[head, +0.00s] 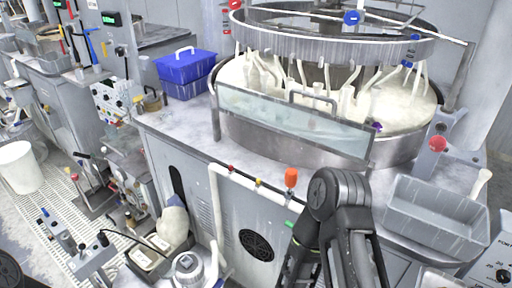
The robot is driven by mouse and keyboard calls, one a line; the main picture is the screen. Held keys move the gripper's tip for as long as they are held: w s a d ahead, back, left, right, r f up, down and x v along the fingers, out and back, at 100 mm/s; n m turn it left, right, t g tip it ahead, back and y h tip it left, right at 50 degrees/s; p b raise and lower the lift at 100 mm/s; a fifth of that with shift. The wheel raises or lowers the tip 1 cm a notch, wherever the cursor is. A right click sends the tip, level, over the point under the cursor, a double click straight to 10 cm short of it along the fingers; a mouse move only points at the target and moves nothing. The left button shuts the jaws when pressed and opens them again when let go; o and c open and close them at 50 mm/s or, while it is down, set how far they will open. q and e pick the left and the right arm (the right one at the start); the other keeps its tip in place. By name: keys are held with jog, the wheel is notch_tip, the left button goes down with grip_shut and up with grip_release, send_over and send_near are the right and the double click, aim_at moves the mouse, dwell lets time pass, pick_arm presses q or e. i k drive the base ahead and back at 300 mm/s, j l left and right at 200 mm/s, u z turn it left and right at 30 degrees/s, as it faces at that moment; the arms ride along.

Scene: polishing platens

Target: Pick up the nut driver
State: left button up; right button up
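I cannot pick out a nut driver with certainty. An orange-topped upright piece (291,178) stands by the front edge of the platen machine's counter, near the white pipe; whether it is a tool or a valve knob I cannot tell. My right arm rises from the bottom centre and bends in front of the counter; its gripper does not show. Only a dark bit of my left arm shows in the bottom left corner, and its gripper is out of view.
The round polishing machine (300,135) has a clear front guard. A blue bin (184,88) stands to its left, a grey tray (432,222) to its right. A white bucket (19,168) and cluttered small equipment (75,245) stand at left. Grated floor shows between.

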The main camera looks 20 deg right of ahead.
aim_at(291, 174)
jog(key=z, duration=1.25)
